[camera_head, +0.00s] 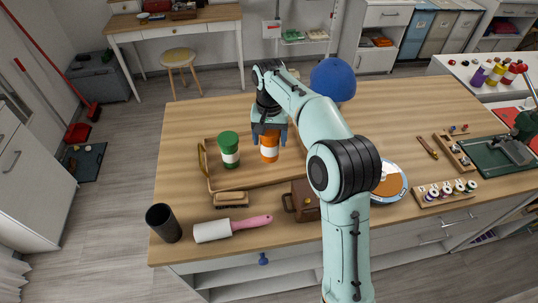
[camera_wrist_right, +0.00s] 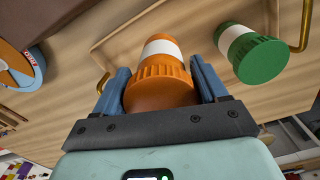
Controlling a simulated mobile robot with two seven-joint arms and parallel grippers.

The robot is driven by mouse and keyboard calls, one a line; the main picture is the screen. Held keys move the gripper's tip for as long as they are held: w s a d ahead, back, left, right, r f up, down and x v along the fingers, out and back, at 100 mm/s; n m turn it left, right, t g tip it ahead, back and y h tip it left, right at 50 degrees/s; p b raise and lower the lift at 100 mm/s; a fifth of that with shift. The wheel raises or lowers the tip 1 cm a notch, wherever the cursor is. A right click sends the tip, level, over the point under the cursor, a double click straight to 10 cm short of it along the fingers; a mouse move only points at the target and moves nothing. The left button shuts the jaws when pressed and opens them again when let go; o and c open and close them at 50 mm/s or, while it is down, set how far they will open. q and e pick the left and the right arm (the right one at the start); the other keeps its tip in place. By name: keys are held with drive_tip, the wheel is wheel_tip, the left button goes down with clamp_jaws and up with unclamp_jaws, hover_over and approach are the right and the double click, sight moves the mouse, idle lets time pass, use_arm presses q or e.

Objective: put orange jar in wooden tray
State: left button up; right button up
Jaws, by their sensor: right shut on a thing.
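The orange jar (camera_head: 269,150) has a white band and is held by my right gripper (camera_head: 269,132). The right wrist view shows the gripper's blue fingers (camera_wrist_right: 160,88) on both sides of the orange jar (camera_wrist_right: 160,75), lid toward the camera. The wooden tray (camera_head: 213,184) lies on the table with a brass handle on its left. The jar appears over the tray's right part; I cannot tell whether it touches the tray floor. A green jar (camera_head: 229,150) stands in the tray left of the orange jar, also in the wrist view (camera_wrist_right: 255,52). My left gripper is not in view.
In front of the tray are a brush (camera_head: 231,199), a lint roller (camera_head: 231,228), a dark cup (camera_head: 163,223) and a brown box (camera_head: 303,202). A blue cap (camera_head: 333,80) sits behind my right arm. The table's back left is clear.

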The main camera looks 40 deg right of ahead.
sight(269, 151)
wheel_tip(269, 151, down, 2)
drive_tip(key=shift+w+f, duration=0.1)
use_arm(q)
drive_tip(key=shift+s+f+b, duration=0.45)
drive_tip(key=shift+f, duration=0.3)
use_arm(e)
drive_tip(key=shift+f, duration=2.1)
drive_tip(key=shift+f, duration=0.2)
drive_tip(key=o, duration=1.1)
drive_tip(key=shift+r, duration=0.1)
wheel_tip(269, 151, up, 12)
drive_tip(key=p, duration=0.2)
drive_tip(key=shift+w+r+p, duration=0.1)
drive_tip(key=shift+p, duration=0.2)
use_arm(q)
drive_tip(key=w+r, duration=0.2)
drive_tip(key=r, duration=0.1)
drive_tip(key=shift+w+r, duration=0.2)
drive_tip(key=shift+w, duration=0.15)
